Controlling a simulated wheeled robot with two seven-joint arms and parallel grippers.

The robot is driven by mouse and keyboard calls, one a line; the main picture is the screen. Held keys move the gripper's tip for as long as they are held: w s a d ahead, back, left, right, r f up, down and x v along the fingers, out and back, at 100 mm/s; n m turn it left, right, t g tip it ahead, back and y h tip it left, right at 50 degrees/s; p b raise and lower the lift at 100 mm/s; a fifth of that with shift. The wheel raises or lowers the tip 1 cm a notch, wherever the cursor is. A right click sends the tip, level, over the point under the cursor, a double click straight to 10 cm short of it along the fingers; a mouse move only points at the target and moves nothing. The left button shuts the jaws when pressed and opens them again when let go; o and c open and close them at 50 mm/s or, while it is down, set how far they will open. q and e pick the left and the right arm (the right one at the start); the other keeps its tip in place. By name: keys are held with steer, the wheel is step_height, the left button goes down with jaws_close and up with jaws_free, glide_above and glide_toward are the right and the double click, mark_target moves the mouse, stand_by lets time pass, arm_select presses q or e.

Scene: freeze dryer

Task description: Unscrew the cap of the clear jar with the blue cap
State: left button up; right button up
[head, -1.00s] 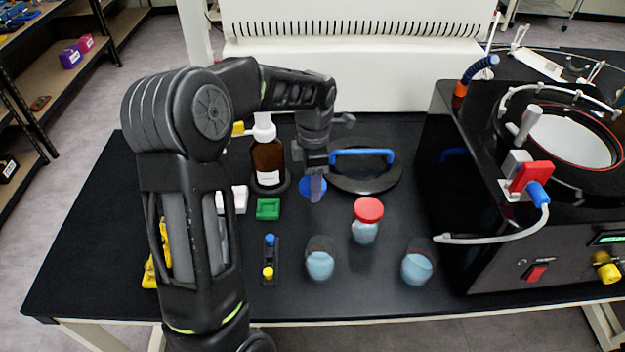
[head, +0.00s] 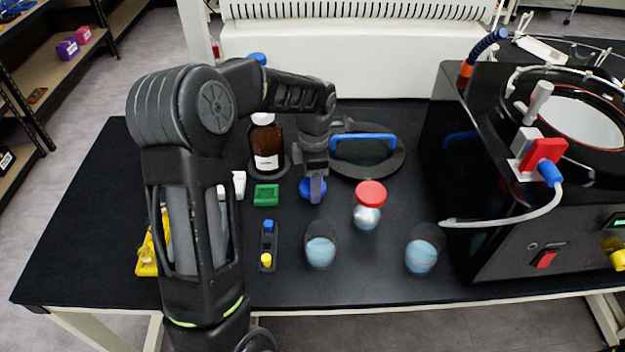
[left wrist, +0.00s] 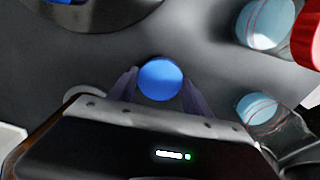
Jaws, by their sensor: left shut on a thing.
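The blue cap (head: 310,189) shows at the tip of my left gripper (head: 317,188) in the head view, left of the red-capped jar. In the left wrist view the round blue cap (left wrist: 160,79) sits between the two fingers of my left gripper (left wrist: 160,88), which is shut on it. The body of the clear jar under the cap is hidden or cannot be made out in either view. My right gripper is in neither view.
A red-capped jar (head: 367,217) and two jars with light blue contents (head: 321,252) (head: 421,257) stand nearby. A black lid with a blue handle (head: 362,142) lies behind. A brown bottle (head: 267,145) stands left, near a green block (head: 266,195). The freeze dryer (head: 560,230) fills the right.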

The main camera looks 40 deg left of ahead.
arm_select(q)
steer(key=shift+f+b, duration=0.3)
steer(key=shift+f, duration=0.2)
stand_by(0.8)
steer(key=o, duration=1.6)
steer(key=shift+s+f, duration=0.1)
steer(key=o, duration=0.4)
steer(key=shift+d, duration=0.1)
steer(key=shift+r+p, duration=2.4)
steer(key=shift+r, duration=1.25)
